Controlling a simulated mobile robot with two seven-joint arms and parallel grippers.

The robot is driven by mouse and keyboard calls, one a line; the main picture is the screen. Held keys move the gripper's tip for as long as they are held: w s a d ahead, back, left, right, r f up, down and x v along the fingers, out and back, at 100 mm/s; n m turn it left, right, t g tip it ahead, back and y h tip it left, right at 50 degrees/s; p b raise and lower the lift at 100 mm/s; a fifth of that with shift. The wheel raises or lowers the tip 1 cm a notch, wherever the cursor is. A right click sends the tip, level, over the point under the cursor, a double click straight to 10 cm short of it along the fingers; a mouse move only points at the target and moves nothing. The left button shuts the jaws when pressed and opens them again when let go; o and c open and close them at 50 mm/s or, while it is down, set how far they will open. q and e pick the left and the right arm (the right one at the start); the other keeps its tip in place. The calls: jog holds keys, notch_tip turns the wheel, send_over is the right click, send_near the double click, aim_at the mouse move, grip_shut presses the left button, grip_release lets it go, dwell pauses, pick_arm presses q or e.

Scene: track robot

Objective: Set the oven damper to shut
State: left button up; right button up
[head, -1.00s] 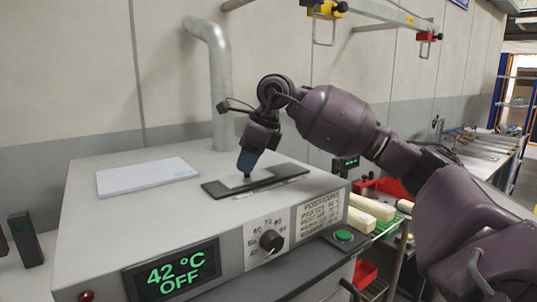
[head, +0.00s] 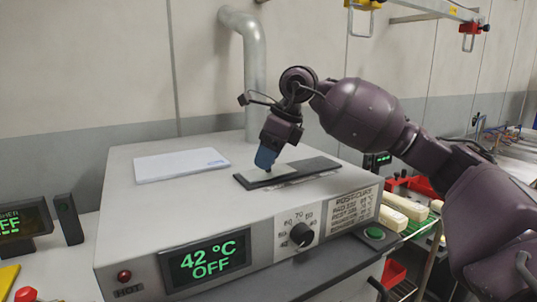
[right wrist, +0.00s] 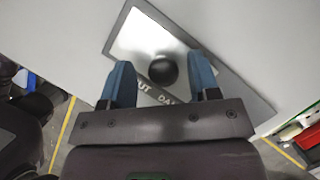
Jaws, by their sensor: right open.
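The oven damper (head: 318,166) is a flat dark plate with a pale metal area on top of the grey oven (head: 125,215). In the right wrist view the damper's pale area (right wrist: 140,38) and round black knob (right wrist: 163,70) show, with partly hidden lettering along the near edge. My right gripper (head: 264,165) is down at the left part of the damper. In the right wrist view its two blue fingers (right wrist: 161,82) are open, one on each side of the knob; I cannot tell whether either touches it. My left gripper is not in view.
A grey pipe (head: 255,75) rises behind the damper. A white sheet (head: 182,165) lies on the oven top at left. Pale blocks (head: 405,207) lie on a rack at right.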

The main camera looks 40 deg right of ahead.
jog(key=v, duration=1.1)
jog(key=shift+b, duration=0.35)
jog(key=shift+w, duration=0.1)
